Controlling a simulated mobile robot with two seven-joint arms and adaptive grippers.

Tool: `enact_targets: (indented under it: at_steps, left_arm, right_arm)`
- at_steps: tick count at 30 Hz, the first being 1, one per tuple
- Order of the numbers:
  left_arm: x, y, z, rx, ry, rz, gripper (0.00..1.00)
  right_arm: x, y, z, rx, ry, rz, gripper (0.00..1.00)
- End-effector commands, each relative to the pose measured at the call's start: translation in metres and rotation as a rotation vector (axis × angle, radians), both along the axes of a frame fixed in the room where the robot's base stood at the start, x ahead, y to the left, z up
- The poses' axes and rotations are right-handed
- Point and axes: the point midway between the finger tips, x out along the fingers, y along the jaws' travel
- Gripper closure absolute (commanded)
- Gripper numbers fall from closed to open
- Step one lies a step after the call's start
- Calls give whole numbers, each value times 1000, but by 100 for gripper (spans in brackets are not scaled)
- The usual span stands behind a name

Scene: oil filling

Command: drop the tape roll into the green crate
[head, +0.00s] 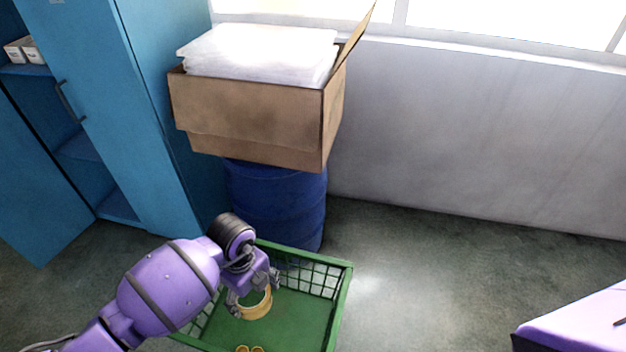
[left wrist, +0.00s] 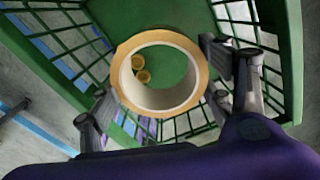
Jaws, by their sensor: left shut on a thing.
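The tape roll (head: 255,305) is a tan ring with a pale inner core. It also shows large in the left wrist view (left wrist: 202,72), between the fingers. My left gripper (head: 254,292) is shut on the tape roll and holds it over the green crate (head: 343,300). In the left wrist view my left gripper (left wrist: 160,102) has a finger on each side of the roll. The crate's floor and mesh walls show below and around the roll. I cannot tell the exact height of the roll above the floor. My right gripper is not in view.
Small yellow round items (head: 249,349) lie on the crate's floor. Behind the crate stands a blue barrel (head: 275,205) carrying a cardboard box (head: 250,120). A blue cabinet (head: 160,120) is at the left. The floor right of the crate is clear.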

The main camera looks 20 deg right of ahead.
Motion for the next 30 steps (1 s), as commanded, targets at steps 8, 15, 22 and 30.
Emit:
enact_targets:
  at_steps: [8,15,22,30]
  left_arm:
    - [0,0,0,0,0,0,5]
    - [0,0,0,0,1,0,5]
    - [1,-1,22,-1,-2,-1,5]
    - [1,0,80,-2,-2,-2,5]
  right_arm:
    - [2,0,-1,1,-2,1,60]
    - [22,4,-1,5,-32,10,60]
    - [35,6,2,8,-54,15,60]
    - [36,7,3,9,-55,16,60]
